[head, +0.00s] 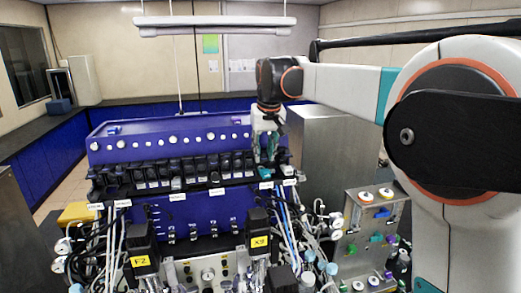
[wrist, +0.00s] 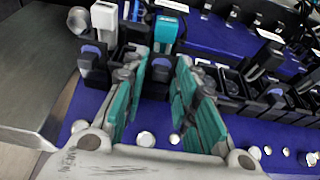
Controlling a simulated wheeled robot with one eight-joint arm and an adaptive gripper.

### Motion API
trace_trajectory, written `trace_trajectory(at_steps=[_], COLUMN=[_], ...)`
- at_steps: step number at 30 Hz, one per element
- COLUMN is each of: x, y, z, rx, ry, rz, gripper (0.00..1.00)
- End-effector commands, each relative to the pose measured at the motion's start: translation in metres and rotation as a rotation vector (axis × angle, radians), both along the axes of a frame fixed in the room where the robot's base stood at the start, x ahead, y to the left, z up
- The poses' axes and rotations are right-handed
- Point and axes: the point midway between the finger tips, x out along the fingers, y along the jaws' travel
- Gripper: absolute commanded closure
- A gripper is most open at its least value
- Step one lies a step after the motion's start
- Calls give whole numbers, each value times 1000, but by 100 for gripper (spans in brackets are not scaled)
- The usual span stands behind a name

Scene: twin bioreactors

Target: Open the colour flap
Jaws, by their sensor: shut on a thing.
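A teal colour flap (head: 264,173) sits near the right end of the row of pump heads on the blue bioreactor bench unit. In the wrist view the teal flap (wrist: 166,30) stands up with a white top edge, just beyond the fingertips. My gripper (head: 267,150) comes down from above onto this pump head. In the wrist view my gripper (wrist: 162,68) has its two teal-padded fingers on either side of the dark part below the teal flap, shut on it. The fingers partly hide the contact, and the flap's exact opening angle is hard to tell.
A pump head with a white-topped flap (wrist: 104,20) stands close beside the gripped one. Several black flaps (head: 180,168) line the row on the other side. A steel cabinet (head: 322,150) stands close to the right. Tubes and cables (head: 285,225) hang below the row.

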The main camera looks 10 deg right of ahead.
Motion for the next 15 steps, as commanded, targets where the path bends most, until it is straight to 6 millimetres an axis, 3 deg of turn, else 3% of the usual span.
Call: trace_trajectory(at_steps=[15], x=[3], y=[0], z=[2], rx=[0], ry=[110], rz=[0], gripper=[97])
